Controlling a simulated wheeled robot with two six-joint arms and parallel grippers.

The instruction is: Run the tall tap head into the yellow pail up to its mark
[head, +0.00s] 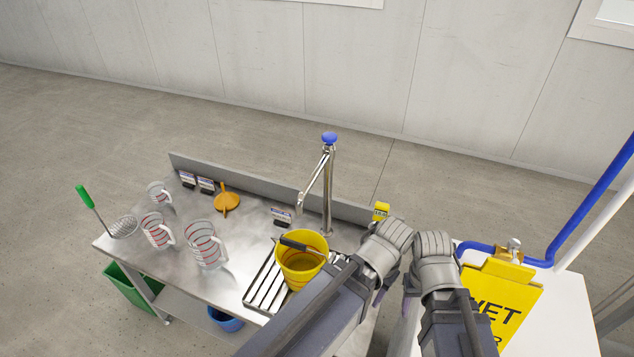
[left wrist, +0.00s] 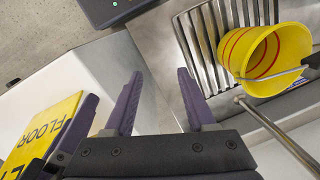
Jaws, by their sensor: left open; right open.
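The yellow pail (head: 301,262) stands on the slatted drain grate (head: 262,290) below the spout of the tall tap (head: 328,185), which has a blue knob (head: 329,137) on top. The pail's handle lies over its rim. Red rings show inside the pail (left wrist: 262,52) in the left wrist view; I cannot tell whether it holds water. My left gripper (left wrist: 160,98) is open and empty, off to one side of the pail. My right gripper (head: 410,290) is open beside the left one, right of the pail, its fingers mostly hidden.
Clear measuring jugs (head: 202,245), an orange funnel-like piece (head: 226,202) and a green-handled strainer (head: 122,228) stand left on the steel bench (head: 200,288). A yellow wet-floor sign (head: 500,295) and blue pipe (head: 590,200) are at right. Green and blue bins sit underneath.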

